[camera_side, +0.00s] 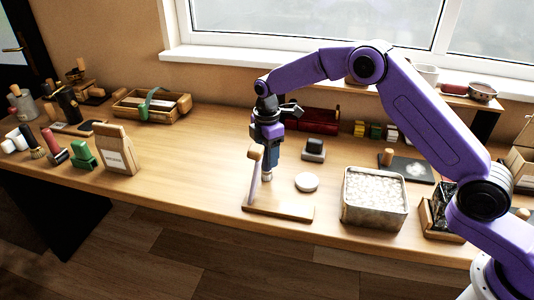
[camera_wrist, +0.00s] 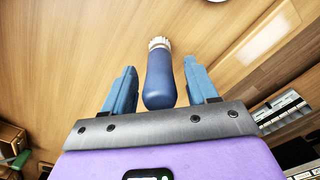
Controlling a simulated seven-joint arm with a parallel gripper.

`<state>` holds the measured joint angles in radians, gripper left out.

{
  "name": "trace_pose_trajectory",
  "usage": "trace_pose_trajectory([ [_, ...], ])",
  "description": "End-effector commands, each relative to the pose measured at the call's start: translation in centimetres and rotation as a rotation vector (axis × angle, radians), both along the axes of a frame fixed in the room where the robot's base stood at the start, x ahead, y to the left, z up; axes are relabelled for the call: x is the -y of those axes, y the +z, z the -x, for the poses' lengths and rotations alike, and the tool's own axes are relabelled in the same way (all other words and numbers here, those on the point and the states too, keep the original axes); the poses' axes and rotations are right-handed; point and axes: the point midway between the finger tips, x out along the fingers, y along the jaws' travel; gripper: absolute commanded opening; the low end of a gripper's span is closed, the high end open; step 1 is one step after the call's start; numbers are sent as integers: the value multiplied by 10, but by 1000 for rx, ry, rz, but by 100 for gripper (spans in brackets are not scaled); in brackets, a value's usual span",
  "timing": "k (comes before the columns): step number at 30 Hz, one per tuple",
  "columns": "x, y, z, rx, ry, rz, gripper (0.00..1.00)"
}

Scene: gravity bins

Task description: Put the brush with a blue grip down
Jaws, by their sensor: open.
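The brush with a blue grip (camera_wrist: 160,82) is between the two blue fingers of my gripper (camera_wrist: 161,66) in the wrist view, with a gap on each side. Its pale bristle end (camera_wrist: 159,43) points away from my palm. In the side view my gripper (camera_side: 269,167) points down over the table, just behind a wooden stand. The pale end of the brush (camera_side: 267,178) shows below the fingers, at or very near the tabletop; I cannot tell whether it touches. The fingers hide most of the grip there.
A wooden stand (camera_side: 285,209) with a leaning post is close in front. A white disc (camera_side: 307,182), a dark block (camera_side: 314,149) and a metal tin (camera_side: 374,212) of white pieces are to the right. The table (camera_side: 190,180) is clear to the left.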

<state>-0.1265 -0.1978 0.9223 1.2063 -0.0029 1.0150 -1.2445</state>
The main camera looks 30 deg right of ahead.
Motion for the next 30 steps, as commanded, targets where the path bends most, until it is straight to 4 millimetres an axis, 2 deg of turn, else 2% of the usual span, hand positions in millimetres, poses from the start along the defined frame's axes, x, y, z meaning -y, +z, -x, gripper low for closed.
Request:
trace_pose_trajectory([
  [5,0,27,-1,6,0,-2,58],
  [12,-1,76,-1,6,0,-2,58],
  [18,-1,105,-1,4,0,-1,58],
  [24,-1,117,0,1,0,0,58],
  [30,-1,118,0,1,0,0,58],
])
